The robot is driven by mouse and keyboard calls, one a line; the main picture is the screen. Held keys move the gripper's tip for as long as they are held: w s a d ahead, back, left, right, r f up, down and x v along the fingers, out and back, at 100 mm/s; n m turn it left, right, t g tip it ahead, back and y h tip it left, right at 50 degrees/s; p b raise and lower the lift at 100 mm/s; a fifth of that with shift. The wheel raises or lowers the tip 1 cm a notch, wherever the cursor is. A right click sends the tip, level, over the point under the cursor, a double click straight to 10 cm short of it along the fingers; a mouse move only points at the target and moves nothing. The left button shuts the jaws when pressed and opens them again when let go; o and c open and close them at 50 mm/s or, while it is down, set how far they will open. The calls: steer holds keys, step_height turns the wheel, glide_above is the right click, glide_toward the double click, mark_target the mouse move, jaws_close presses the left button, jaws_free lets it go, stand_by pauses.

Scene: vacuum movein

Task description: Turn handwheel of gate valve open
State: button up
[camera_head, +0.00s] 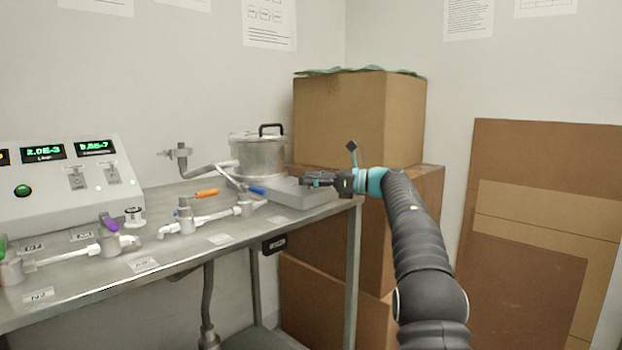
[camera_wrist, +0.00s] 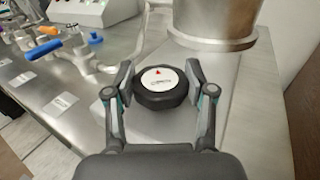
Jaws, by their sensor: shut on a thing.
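The handwheel (camera_wrist: 160,90) is a black knob with a white round label and a red arrow, seen from above in the wrist view. My gripper (camera_wrist: 158,76) has one finger on each side of it and is shut on its rim. In the head view my gripper (camera_head: 318,181) reaches in from the right, level with the table's right end, just above a flat grey box (camera_head: 300,196). The handwheel is mostly hidden by the gripper there.
A steel pot-like chamber (camera_head: 257,155) with a black handle stands close behind the gripper. Pipes with orange (camera_head: 207,194) and purple (camera_head: 109,222) valve levers lie to the left, before a control panel (camera_head: 70,170). Cardboard boxes (camera_head: 340,115) are stacked beyond the table's end.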

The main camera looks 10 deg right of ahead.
steer(key=o, duration=1.2)
steer(key=shift+c, duration=0.2)
steer(key=v, duration=1.2)
